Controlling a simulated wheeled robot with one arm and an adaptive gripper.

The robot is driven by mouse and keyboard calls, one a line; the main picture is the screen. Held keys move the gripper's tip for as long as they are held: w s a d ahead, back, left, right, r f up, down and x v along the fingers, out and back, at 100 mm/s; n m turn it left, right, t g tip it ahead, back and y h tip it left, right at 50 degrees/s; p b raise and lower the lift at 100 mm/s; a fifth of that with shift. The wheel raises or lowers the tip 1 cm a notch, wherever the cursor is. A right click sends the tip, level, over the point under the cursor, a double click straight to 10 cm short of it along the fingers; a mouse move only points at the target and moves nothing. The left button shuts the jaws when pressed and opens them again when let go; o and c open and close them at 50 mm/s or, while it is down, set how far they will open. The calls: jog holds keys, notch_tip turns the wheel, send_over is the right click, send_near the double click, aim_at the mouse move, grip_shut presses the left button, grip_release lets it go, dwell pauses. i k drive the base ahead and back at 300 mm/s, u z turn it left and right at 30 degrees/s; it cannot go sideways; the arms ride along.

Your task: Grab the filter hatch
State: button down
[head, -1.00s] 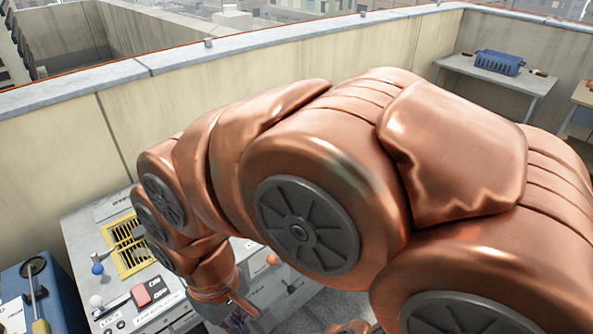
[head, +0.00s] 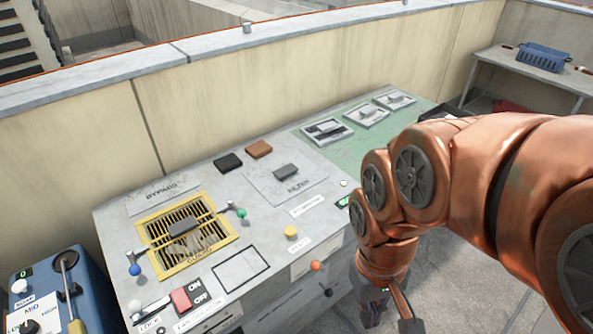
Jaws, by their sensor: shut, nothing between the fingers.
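The filter hatch (head: 262,187) is a flat grey plate on the top of the grey console, with a dark block handle (head: 286,172) and a label that seems to read FILTER.
A yellow grille (head: 160,262) with a bar across it lies on the left. A red switch (head: 181,300), yellow button (head: 291,232) and orange knob (head: 315,266) sit near the front. A blue box (head: 45,290) stands at left; a blue basket (head: 544,58) is on a far table.

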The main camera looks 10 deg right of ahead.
aim_at(279, 180)
jog(key=z, duration=1.35)
jog(key=i, duration=1.25)
jog(key=u, duration=3)
